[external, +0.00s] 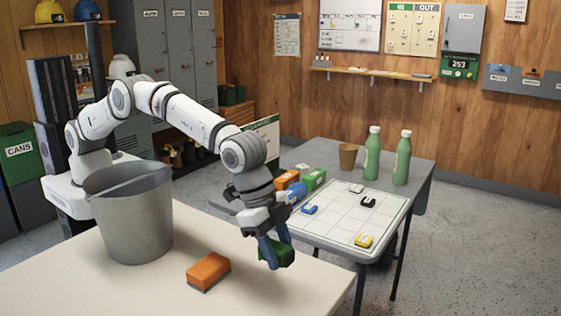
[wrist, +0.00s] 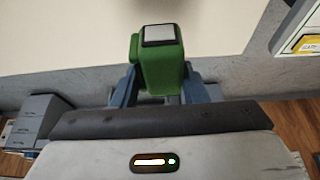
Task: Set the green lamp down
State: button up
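The green lamp (external: 284,257) is a small green block with a pale square face, seen in the wrist view (wrist: 160,68). My gripper (external: 268,252) is shut on it, with a blue finger on each side. In the external view they are low near the far right edge of the cream table (external: 310,296). I cannot tell whether the lamp touches the table. In the wrist view my gripper (wrist: 158,88) has the cream surface beyond the lamp.
A grey bucket (external: 128,220) and an orange block (external: 208,270) stand on the cream table. Behind, a grey table (external: 325,155) holds a gridded white board (external: 336,222) with several small coloured pieces, coloured boxes (external: 314,179), a brown cup (external: 348,157) and two green bottles (external: 403,160).

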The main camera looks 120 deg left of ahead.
aim_at(284, 300)
notch_tip(284, 300, down, 10)
jog(key=shift+r, duration=0.15)
jog(key=o, duration=0.6)
jog(key=shift+r, duration=0.15)
